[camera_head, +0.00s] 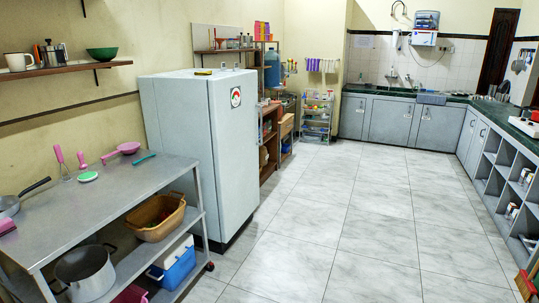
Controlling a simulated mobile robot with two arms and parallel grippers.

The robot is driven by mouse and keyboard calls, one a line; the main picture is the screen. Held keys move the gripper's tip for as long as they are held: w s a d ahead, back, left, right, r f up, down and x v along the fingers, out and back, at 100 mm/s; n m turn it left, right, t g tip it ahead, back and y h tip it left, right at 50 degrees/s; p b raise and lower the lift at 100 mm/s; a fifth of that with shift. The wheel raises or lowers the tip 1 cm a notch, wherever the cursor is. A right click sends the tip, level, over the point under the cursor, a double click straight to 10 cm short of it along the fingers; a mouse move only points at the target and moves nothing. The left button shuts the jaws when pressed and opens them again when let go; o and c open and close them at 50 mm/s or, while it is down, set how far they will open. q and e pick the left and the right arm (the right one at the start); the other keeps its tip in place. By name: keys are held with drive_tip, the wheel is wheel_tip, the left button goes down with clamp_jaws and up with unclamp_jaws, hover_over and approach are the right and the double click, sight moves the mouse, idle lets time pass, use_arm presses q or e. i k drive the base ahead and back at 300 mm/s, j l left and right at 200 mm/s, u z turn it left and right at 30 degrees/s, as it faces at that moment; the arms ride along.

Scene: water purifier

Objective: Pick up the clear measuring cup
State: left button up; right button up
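I cannot make out a clear measuring cup in the head view. A white water purifier (424,38) hangs on the tiled back wall, above the dark green counter (385,90) with grey cabinets. Small items stand at the right end of that counter, too small and far away to identify. Neither of my grippers is in view.
A metal table (95,205) with pans and utensils stands at the left, beside a grey fridge (205,145). A shelf rack (317,118) stands further back. Open grey shelves (505,170) line the right side. The tiled floor (350,220) between is clear.

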sight(264, 100)
drive_tip(key=i, duration=2.4)
drive_tip(key=i+u, duration=0.1)
drive_tip(key=i, duration=0.6)
drive_tip(key=i+l+u, duration=0.1)
drive_tip(key=i, duration=0.65)
drive_tip(key=i+l, duration=0.2)
drive_tip(key=i, duration=0.5)
drive_tip(key=u, duration=0.05)
